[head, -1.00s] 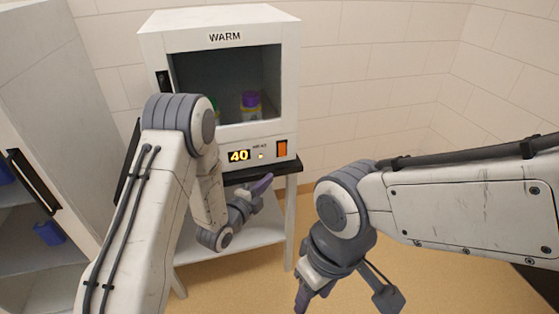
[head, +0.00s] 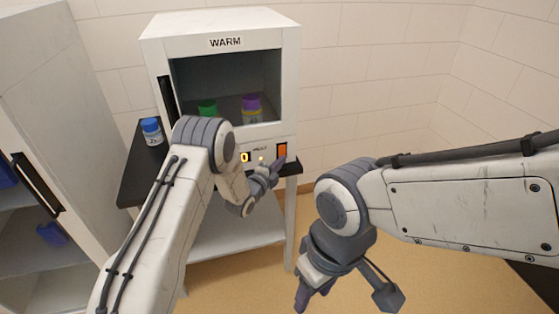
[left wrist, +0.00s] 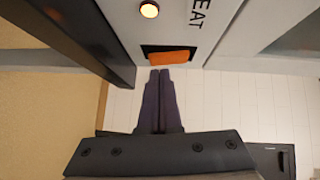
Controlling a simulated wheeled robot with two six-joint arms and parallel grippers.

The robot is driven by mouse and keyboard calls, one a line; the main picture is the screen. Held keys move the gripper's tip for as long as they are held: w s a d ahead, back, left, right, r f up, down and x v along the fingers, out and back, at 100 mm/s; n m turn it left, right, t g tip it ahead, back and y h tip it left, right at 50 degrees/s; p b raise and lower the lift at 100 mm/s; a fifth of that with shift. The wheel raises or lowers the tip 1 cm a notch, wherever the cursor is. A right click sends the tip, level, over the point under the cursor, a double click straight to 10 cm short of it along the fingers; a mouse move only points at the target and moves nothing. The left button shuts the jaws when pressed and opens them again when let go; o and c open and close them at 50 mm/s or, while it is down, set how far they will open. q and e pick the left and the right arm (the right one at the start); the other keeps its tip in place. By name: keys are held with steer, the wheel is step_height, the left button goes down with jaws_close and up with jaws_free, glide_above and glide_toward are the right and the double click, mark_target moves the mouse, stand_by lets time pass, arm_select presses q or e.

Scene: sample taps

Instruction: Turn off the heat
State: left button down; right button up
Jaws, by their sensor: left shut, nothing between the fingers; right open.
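The white cabinet labelled WARM (head: 290,75) stands at the back. Its orange heat switch (head: 282,150) is at the lower right of its front, beside a small glowing light (head: 262,158) and a partly hidden display. The switch (left wrist: 170,57) and the lit lamp (left wrist: 149,9) also show in the left wrist view. My left gripper (head: 279,165) is shut and empty, its tips just below the switch. In the left wrist view its fingertips (left wrist: 160,72) are at the switch's edge; I cannot tell whether they touch. My right gripper (head: 306,295) is open and empty, low in front.
Inside the cabinet are a green-capped bottle (head: 208,106) and a purple-capped bottle (head: 252,106). A blue-capped jar (head: 151,131) stands on the dark shelf (head: 140,170) at left. An open white cupboard (head: 50,110) is at far left. Floor at right is clear.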

arm_select(q)
steer(key=shift+w+a, duration=0.15)
steer(key=shift+w, duration=0.2)
steer(key=shift+f, duration=0.1)
steer(key=shift+w+f+b, duration=0.2)
steer(key=shift+f+b, duration=0.2)
steer(key=shift+b, duration=0.75)
steer(key=shift+w+a+r+t, duration=0.1)
steer(key=shift+r+t, duration=0.2)
steer(key=shift+r, duration=0.1)
steer(key=s+a+f+b, duration=0.1)
steer(key=s+a, duration=0.2)
steer(key=s, duration=0.9)
steer(key=shift+s+f+b, duration=0.35)
steer(key=shift+s, duration=0.05)
